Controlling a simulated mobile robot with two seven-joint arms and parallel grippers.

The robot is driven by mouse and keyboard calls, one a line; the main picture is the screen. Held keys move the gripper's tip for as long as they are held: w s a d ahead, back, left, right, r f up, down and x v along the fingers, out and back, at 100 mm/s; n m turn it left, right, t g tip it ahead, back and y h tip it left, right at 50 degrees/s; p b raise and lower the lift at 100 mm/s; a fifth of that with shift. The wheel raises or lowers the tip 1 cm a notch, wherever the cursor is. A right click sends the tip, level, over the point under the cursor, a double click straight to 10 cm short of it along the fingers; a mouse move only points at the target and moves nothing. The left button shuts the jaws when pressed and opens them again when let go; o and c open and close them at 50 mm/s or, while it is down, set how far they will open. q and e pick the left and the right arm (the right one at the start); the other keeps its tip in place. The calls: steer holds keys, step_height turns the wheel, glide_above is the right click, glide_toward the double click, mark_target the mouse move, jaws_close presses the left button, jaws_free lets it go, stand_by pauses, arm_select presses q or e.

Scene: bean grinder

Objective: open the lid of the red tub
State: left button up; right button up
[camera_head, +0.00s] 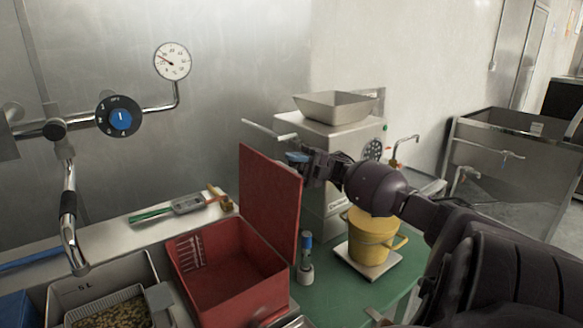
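The red tub (232,292) stands at the lower middle of the head view, its inside visible and apparently empty, with white scale marks on its inner left wall. Its red lid (268,207) stands upright, hinged at the tub's right side, so the tub is open. My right gripper (303,162) is at the upper right of the lid, on its right-hand side. Its fingertips are small and partly behind the lid's edge, so I cannot tell whether they touch it or are open or shut. My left gripper is not in view.
A yellow bucket (371,238) sits on a scale (367,264) on the green worktop (336,297). The grinder with its metal hopper (337,108) stands behind my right arm. A bin with beans (112,316) is left of the tub. A tap (70,215) hangs at the left.

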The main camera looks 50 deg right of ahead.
steer(key=b+v, duration=0.2)
steer(key=v, duration=0.5)
steer(key=shift+d, duration=0.2)
stand_by(0.4)
